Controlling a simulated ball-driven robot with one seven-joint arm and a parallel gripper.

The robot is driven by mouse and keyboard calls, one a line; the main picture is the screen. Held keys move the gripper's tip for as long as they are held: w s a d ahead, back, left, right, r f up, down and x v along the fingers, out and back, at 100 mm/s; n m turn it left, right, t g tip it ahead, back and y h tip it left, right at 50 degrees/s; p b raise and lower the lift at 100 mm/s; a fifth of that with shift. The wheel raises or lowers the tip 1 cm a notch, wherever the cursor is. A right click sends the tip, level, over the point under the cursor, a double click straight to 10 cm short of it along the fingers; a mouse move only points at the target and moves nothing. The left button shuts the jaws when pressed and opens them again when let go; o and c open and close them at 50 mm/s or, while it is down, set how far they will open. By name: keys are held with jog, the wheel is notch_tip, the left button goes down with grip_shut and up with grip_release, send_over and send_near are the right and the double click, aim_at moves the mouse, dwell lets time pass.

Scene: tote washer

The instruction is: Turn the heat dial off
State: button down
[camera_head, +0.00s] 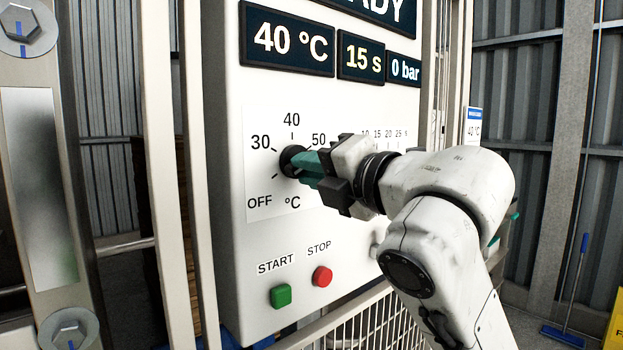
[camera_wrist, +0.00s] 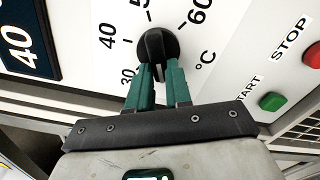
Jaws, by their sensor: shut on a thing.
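The heat dial (camera_head: 287,160) is a small black knob on a white panel, ringed by marks reading OFF, 30, 40, 50 and °C. It also shows in the wrist view (camera_wrist: 158,42), with a raised ridge across its face. My gripper (camera_head: 305,165) reaches it from the right in the head view. Its two teal fingers, also seen in the wrist view (camera_wrist: 161,70), are shut on the knob's ridge. The fingers hide part of the knob. I cannot tell for sure which mark it points to. The temperature display (camera_head: 288,39) reads 40 °C.
Below the dial are a green START button (camera_head: 280,296) and a red STOP button (camera_head: 322,277). Displays read 15 s (camera_head: 361,58) and 0 bar (camera_head: 405,69). A second scale (camera_head: 384,133) is partly hidden behind my arm. A wire mesh guard (camera_head: 365,333) stands below the panel.

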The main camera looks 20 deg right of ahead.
jog(key=shift+f+n, duration=0.25)
jog(key=shift+n, duration=0.35)
jog(key=c, duration=1)
grip_release()
jog(key=shift+r, duration=0.1)
jog(key=shift+c, duration=0.2)
jog(key=b+v, duration=0.2)
jog(key=v, duration=0.8)
jog(key=shift+s+d, duration=0.15)
jog(key=shift+s, duration=0.25)
